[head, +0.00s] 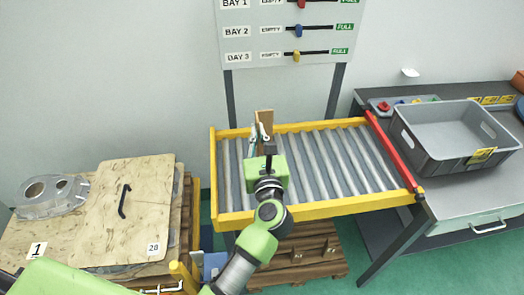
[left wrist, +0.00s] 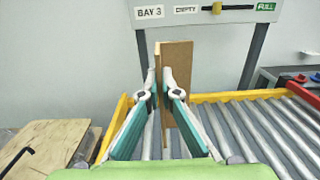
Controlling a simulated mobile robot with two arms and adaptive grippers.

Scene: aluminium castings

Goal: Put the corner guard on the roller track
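The corner guard (head: 265,118) is a brown, upright angled strip at the left part of the roller track. It also shows in the left wrist view (left wrist: 178,62). My left gripper (head: 262,142) is shut on it, with a fingertip on either side in the left wrist view (left wrist: 164,92). The roller track (head: 335,165) has grey rollers in a yellow frame. The guard is over its left end, near the back rail. I cannot tell whether its lower end touches the rollers. My right gripper is not in view.
A red bar (head: 393,150) closes the track's right end. A grey crate (head: 433,146) stands on the bench to the right. A wooden board (head: 130,215) and a casting (head: 48,195) lie at left. A bay panel (head: 290,50) stands behind. The track's middle and right are clear.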

